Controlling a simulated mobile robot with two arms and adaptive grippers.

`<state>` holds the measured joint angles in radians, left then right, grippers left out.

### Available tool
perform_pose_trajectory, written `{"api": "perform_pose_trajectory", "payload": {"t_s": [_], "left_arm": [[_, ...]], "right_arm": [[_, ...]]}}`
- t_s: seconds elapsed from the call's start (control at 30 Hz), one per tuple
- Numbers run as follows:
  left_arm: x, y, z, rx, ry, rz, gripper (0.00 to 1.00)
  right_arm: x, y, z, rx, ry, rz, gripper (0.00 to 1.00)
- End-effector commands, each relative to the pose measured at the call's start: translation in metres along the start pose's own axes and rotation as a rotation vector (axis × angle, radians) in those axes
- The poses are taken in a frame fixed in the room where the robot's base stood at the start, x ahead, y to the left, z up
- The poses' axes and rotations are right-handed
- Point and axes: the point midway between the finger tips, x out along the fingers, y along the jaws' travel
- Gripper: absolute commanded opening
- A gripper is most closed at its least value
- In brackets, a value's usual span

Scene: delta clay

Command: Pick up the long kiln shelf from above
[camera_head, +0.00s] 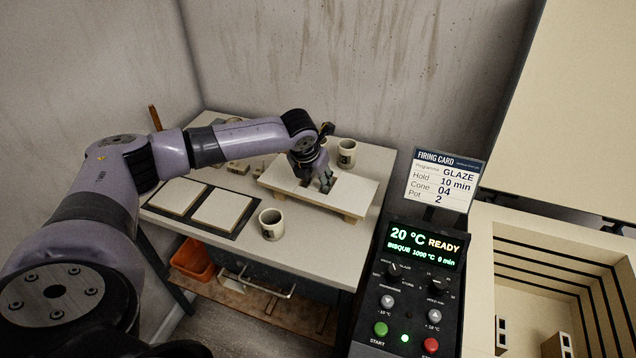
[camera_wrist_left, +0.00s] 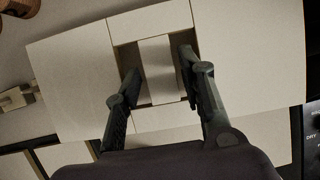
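The long kiln shelf (camera_head: 352,194) is a pale flat board raised on wooden supports at the table's right side. In the left wrist view the long kiln shelf (camera_wrist_left: 245,55) has two slots with a narrow bar (camera_wrist_left: 158,70) between them near its middle. My left gripper (camera_head: 318,187) points down over the middle of the shelf. In the left wrist view its fingers (camera_wrist_left: 159,78) are apart, one at each slot, on either side of the bar. Gaps show between the fingers and the bar. How deep the tips reach is hidden. My right gripper is not in view.
Two square pale tiles on dark mats (camera_head: 222,212) lie left of the shelf. One mug (camera_head: 271,224) stands in front, another (camera_head: 347,153) behind. The open kiln (camera_head: 480,262) and its control panel (camera_head: 412,290) are at the right. An orange bin (camera_head: 192,260) sits below.

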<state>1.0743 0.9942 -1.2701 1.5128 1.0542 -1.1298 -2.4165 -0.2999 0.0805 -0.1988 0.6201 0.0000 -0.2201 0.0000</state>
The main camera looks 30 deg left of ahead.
Motion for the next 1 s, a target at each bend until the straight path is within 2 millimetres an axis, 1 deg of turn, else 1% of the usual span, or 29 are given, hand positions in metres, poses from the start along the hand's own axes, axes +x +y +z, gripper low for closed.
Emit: {"api": "perform_pose_trajectory", "payload": {"t_s": [0.1, 0.63, 1.0], "left_arm": [[-0.0002, 0.0001, 0.0, 0.0, 0.0, 0.0, 0.36], [-0.0007, 0.0002, 0.0002, -0.001, 0.0, 0.0, 0.01], [-0.0008, 0.0003, 0.0003, 0.0, -0.001, 0.0, 0.0]], "right_arm": [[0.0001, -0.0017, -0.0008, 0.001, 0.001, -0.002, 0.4], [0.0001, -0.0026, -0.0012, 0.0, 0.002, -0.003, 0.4], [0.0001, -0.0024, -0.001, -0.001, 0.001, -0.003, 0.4]]}}
